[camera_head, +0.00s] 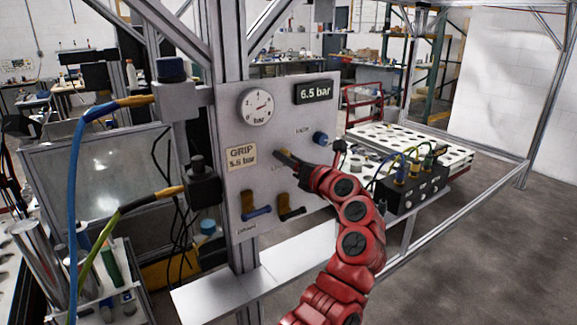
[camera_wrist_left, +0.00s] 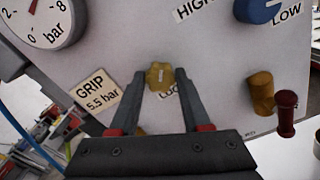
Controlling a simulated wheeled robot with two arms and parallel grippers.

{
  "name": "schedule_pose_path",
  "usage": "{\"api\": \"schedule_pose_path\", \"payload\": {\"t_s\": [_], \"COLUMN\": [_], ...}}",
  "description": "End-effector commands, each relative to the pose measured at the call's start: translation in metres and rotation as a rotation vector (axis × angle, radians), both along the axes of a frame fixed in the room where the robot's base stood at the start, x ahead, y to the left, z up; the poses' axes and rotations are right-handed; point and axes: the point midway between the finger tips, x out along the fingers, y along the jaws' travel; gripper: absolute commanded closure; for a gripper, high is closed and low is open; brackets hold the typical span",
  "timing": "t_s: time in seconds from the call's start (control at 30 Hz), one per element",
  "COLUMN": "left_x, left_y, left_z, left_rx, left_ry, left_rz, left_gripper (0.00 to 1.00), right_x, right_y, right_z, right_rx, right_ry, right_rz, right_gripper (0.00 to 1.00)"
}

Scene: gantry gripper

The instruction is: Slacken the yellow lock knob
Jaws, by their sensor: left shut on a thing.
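The yellow lock knob (camera_wrist_left: 159,76) sits on the grey panel (camera_head: 258,130), and a label partly hidden by my gripper is below it. In the wrist view a pale mark shows on its face. My left gripper (camera_wrist_left: 160,77) has one finger on each side of the knob and is shut on it. In the head view the left gripper (camera_head: 284,156) reaches the panel from the right and mostly hides the knob. My right gripper is in neither view.
Valve handles, one blue (camera_head: 257,212) and one dark (camera_head: 291,211), stick out below. Cables hang at the left.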

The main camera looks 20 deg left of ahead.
Motion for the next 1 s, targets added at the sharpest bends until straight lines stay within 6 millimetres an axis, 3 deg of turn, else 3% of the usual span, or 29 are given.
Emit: {"api": "schedule_pose_path", "payload": {"t_s": [0.5,1.0], "left_x": [0.000,0.000], "left_y": [0.000,0.000], "left_z": [-0.003,-0.001], "left_rx": [-0.279,-0.405], "left_ry": [-0.356,-0.516], "left_rz": [0.000,-0.001], "left_gripper": [1.00,1.00], "right_x": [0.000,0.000], "right_y": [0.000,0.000], "right_z": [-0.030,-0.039], "right_rx": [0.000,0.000], "right_ry": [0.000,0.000], "right_rz": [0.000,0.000], "right_gripper": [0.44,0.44]}}
